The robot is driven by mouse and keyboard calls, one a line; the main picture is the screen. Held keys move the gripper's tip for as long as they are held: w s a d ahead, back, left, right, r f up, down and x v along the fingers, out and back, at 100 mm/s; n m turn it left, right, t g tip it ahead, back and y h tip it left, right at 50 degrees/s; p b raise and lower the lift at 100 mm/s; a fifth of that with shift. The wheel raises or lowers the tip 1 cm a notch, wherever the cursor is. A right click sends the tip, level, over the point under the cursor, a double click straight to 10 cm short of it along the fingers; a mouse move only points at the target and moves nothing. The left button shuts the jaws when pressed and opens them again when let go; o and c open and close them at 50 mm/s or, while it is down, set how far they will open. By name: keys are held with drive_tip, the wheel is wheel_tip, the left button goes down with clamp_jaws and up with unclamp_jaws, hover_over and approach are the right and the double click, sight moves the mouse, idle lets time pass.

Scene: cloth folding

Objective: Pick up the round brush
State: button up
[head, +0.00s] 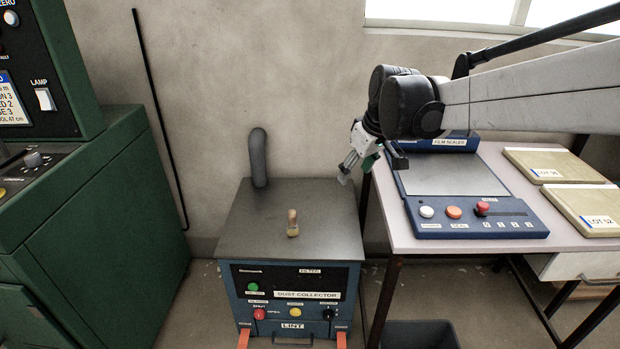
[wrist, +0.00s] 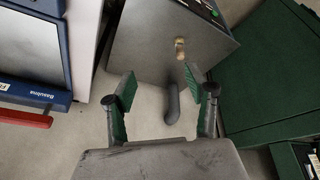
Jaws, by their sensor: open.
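The round brush (head: 293,223) is a small tan and pale piece standing on the grey top of the dust collector (head: 240,232) in the head view. In the wrist view the brush (wrist: 180,48) shows small, beyond the fingertips and a little right of the middle. My gripper (head: 359,164) is open and empty, above and to the right of the brush, near the table's left edge. In the wrist view its two green-padded fingers (wrist: 167,90) stand wide apart with nothing between them. The gripper is well apart from the brush.
A grey bent pipe (head: 258,158) rises from the collector's back left. The table (head: 393,212) on the right holds a film sealer (head: 450,180) and two labelled packs (head: 548,167). A green machine (head: 100,210) stands at left. The collector's top is otherwise clear.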

drive_tip(key=w+a+f+n+g+b, duration=0.1)
drive_tip(key=w+a+f+n+b, duration=0.1)
drive_tip(key=w+a+f, duration=0.55)
drive_tip(key=n+g+y+b, duration=0.1)
drive_tip(key=n, duration=0.2)
approach(294, 221)
drive_tip(key=x, duration=0.2)
drive_tip(key=b+x, duration=0.1)
drive_tip(key=x, duration=0.2)
drive_tip(key=w+b+x, duration=0.1)
drive_tip(key=x, duration=0.1)
drive_tip(key=shift+w+f, duration=0.15)
drive_tip(key=shift+f, duration=0.15)
drive_tip(key=shift+b+x, duration=1.35)
drive_tip(key=shift+x, duration=1.3)
drive_tip(key=shift+s, duration=0.25)
drive_tip(key=shift+r, duration=0.1)
clamp_jaws()
